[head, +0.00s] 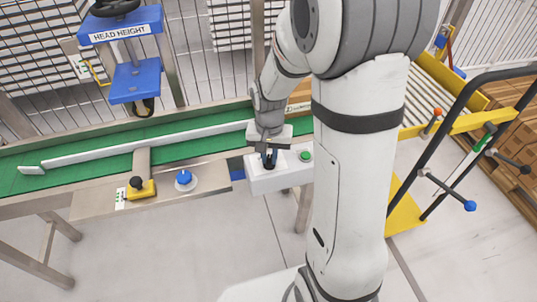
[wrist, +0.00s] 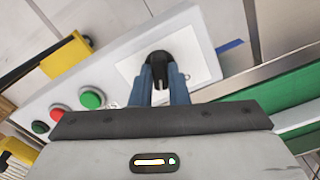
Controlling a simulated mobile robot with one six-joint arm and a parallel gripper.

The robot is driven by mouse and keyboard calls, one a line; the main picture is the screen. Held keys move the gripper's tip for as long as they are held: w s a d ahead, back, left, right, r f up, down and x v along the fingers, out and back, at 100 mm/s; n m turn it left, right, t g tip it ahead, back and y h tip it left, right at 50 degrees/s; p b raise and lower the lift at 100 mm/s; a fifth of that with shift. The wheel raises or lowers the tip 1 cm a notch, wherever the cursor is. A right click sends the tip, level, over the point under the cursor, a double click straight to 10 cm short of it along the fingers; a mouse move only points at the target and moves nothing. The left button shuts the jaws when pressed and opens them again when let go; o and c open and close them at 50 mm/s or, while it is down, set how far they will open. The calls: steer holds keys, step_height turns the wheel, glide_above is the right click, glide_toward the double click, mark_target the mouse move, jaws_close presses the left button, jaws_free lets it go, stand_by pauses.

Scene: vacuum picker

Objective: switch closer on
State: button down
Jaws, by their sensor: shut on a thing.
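The closer switch is a black rotary knob (wrist: 159,66) on a pale square plate on the sloping top of a white control box (wrist: 205,45). In the head view the box (head: 265,183) stands at the front edge of the conveyor. My gripper (wrist: 160,82) reaches down to the knob with its blue fingers on either side, shut on it. In the head view my gripper (head: 269,157) hides most of the knob. I cannot tell which position the knob is turned to.
A green button (wrist: 92,98) sits on the same box, with a red button (wrist: 40,127) farther along. A green conveyor belt (head: 70,170) runs behind. A blue knob (head: 184,178) and a black knob on a yellow block (head: 140,188) lie left. A bent handle frame (head: 455,120) stands right.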

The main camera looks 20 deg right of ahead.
stand_by(0.4)
steer(key=c, duration=1.4)
jaws_free()
step_height(320, 180, up, 8)
steer(key=shift+f+p, duration=0.1)
steer(key=shift+p, duration=0.75)
steer(key=shift+r, duration=0.25)
step_height(320, 180, up, 12)
steer(key=n+t+p, duration=0.1)
steer(key=n+p, duration=0.1)
steer(key=p, duration=0.5)
glide_above(269, 159)
steer(key=s, duration=0.7)
steer(key=s+r+n+t+p, duration=0.1)
steer(key=s+r+n+p, duration=0.1)
steer(key=s+r+p, duration=0.4)
step_height(269, 159, up, 2)
steer(key=shift+s+r+n+t, duration=0.15)
steer(key=shift+s+n+t, duration=0.15)
steer(key=shift+s, duration=0.45)
